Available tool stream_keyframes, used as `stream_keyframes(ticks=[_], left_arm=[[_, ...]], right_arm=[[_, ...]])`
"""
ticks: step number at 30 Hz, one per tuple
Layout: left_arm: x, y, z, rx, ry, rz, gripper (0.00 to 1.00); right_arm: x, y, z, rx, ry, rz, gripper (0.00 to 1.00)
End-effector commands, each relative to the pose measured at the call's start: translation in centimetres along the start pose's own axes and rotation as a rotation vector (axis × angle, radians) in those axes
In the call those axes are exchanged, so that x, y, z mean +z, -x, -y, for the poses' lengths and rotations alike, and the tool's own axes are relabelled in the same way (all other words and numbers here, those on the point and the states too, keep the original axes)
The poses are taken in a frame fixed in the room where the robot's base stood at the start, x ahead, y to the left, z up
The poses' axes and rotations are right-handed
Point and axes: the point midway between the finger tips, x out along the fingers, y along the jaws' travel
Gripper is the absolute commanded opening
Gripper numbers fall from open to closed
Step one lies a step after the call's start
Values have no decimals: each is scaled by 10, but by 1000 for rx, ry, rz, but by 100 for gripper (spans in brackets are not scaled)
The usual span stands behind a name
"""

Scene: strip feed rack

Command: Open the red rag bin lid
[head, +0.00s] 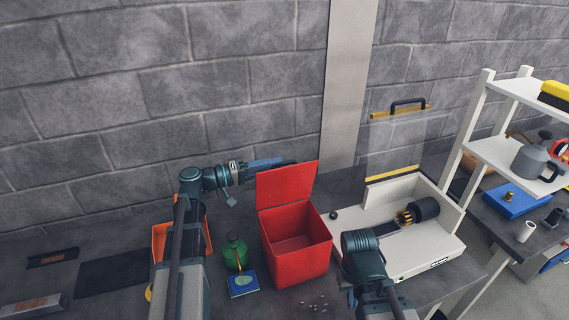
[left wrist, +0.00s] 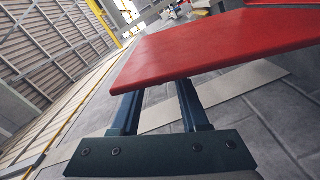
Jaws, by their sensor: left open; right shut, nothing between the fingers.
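The red rag bin (head: 298,262) stands on the dark bench in the middle of the head view. Its lid (head: 286,185) stands raised at the back edge, and the inside of the bin shows empty. My left gripper (head: 290,161) is behind the top edge of the lid, its fingertips partly hidden by it. In the left wrist view the two fingers (left wrist: 158,105) are apart, and the red lid (left wrist: 215,45) covers their tips. I cannot tell whether they touch it. My right arm is in front of the white machine, and its gripper is below the picture edge or hidden.
A green bottle (head: 235,252), a blue box (head: 243,284) and an orange bin (head: 160,240) stand left of the red bin. A white machine (head: 410,262) with a clear cover raised is on the right. A white shelf (head: 492,146) stands further right.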

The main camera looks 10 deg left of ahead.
Motion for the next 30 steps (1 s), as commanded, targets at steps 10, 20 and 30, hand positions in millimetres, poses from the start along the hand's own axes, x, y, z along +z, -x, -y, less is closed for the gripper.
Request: stream_keyframes(ticks=[10,20,30], left_arm=[[0,-37,0,0,0,1,45],[0,-40,0,0,0,0,45],[0,-39,0,-1,0,1,0]], right_arm=[[0,0,0,0,0,0,0],[0,0,0,0,0,0,0],[0,0,0,0,0,0,0]])
